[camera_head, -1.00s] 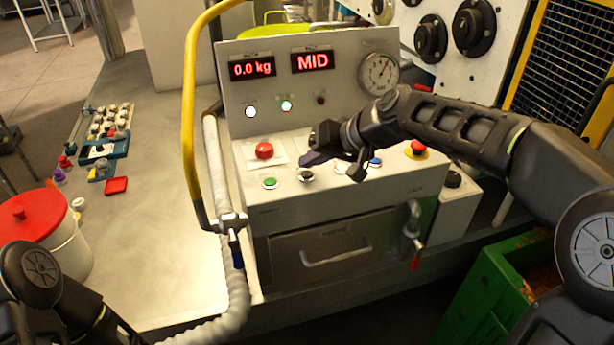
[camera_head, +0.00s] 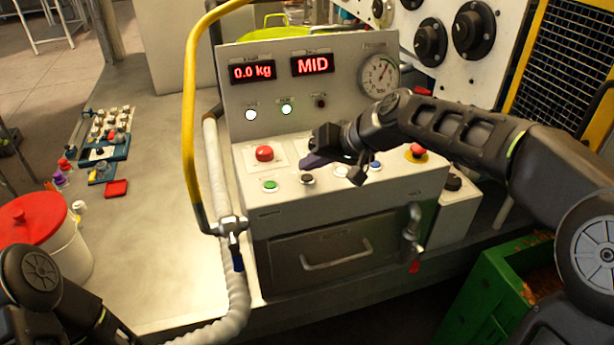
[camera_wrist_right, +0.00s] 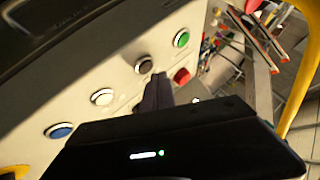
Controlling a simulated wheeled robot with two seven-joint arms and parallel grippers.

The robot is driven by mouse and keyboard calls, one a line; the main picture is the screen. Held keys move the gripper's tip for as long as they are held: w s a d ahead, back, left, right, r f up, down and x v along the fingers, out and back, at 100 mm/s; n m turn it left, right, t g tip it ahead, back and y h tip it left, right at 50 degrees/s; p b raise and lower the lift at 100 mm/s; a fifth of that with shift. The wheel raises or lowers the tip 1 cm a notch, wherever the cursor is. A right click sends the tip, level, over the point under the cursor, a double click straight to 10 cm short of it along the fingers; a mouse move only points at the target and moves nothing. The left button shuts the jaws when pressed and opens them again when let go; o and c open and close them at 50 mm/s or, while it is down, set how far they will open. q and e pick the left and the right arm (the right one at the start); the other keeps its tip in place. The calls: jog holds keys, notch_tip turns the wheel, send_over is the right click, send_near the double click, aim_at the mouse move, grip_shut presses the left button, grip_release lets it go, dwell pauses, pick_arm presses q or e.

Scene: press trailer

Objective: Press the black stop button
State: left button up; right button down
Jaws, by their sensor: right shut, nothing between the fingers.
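The black stop button (camera_head: 307,179) sits on the sloped front panel of the press console, between the green button (camera_head: 270,186) and a white button (camera_head: 341,171). In the right wrist view the black button (camera_wrist_right: 144,65) shows in a pale ring, close beside the fingertips. My right gripper (camera_head: 308,161) is shut and empty, just above and behind the black button in the head view. In the right wrist view the dark fingertips (camera_wrist_right: 158,84) look apart from the button, though the exact gap is hard to judge. My left gripper is out of view.
A red button (camera_head: 264,153) lies just left of my fingers. A blue button (camera_head: 375,165) and a red mushroom button (camera_head: 417,151) are to the right. A yellow bar (camera_head: 189,110) rises at the console's left. The display panel (camera_head: 290,75) stands behind.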

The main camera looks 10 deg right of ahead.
aim_at(311, 179)
jog(key=shift+f, duration=0.1)
dwell(0.7)
jog(key=shift+f+b, duration=0.35)
jog(key=shift+b, duration=0.15)
jog(key=shift+f+b, duration=0.4)
jog(key=shift+b, duration=0.05)
dwell(0.5)
jog(key=shift+r, duration=0.1)
jog(key=shift+r+p, duration=0.6)
jog(key=shift+r, duration=0.15)
jog(key=shift+r+p, duration=1.95)
jog(key=shift+r, duration=0.6)
